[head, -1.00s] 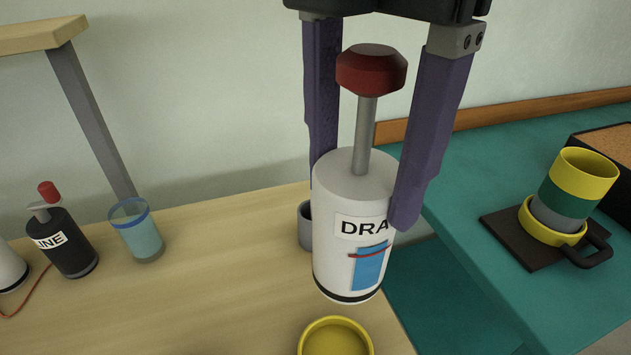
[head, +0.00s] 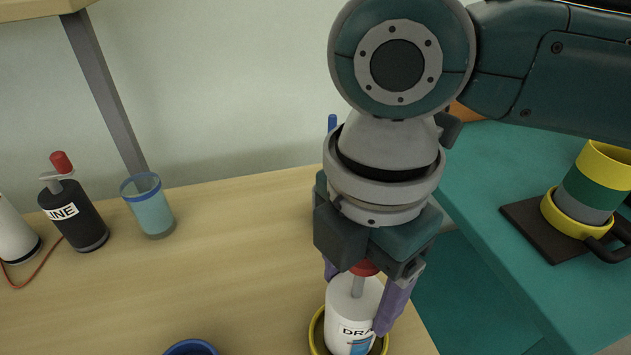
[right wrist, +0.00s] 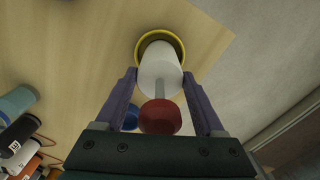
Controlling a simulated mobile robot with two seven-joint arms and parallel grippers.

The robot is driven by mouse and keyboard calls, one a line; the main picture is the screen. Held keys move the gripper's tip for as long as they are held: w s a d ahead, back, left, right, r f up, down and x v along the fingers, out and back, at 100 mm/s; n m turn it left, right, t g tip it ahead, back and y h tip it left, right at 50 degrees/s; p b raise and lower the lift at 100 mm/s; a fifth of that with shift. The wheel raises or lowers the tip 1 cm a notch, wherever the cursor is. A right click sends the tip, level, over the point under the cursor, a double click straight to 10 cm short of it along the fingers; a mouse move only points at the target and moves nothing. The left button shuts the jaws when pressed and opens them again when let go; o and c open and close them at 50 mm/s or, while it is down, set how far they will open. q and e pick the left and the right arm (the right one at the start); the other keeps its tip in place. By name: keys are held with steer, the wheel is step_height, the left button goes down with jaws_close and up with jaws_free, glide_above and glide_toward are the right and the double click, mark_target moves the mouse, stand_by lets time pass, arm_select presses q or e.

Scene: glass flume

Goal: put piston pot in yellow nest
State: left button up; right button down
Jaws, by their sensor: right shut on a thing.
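The piston pot (head: 347,312) is white with a "DRA" label, a grey rod and a red knob; it also shows in the right wrist view (right wrist: 160,76). My right gripper (head: 358,300) is shut on the pot's body, one purple finger on each side. The pot is upright, its lower end within the ring of the yellow nest (head: 314,329), near the table's front right edge. The nest's rim also shows around the pot in the right wrist view (right wrist: 161,35). Whether the pot's base touches the nest floor is hidden. My left gripper is not in view.
A blue ring (head: 190,347) lies left of the nest. A blue-rimmed cup (head: 150,207), a black bottle with a red top (head: 78,216) and a white container (head: 14,232) stand at left.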

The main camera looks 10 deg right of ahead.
steer(key=shift+f, duration=0.1)
jaws_free()
stand_by(0.3)
step_height(320, 180, up, 12)
steer(key=shift+r+p, duration=0.15)
steer(key=shift+p, duration=0.55)
